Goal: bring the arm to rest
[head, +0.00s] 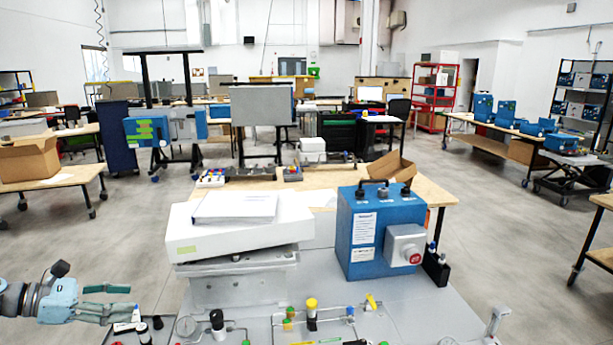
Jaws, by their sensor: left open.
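My left arm (40,298) comes in low at the left edge of the head view. My left gripper (130,300) points right, with its fingers apart and nothing seen between them. It is beside the left front corner of the grey bench, near a few small dark fittings (145,332). Whether it touches them I cannot tell. My right arm and gripper are not in view.
A blue box (378,222) with a red-button switch stands on the bench. A white slab-shaped unit (215,238) with papers on top sits left of it. Tubing, gauges and coloured caps (311,304) fill the front. Floor (130,235) left of the bench is clear.

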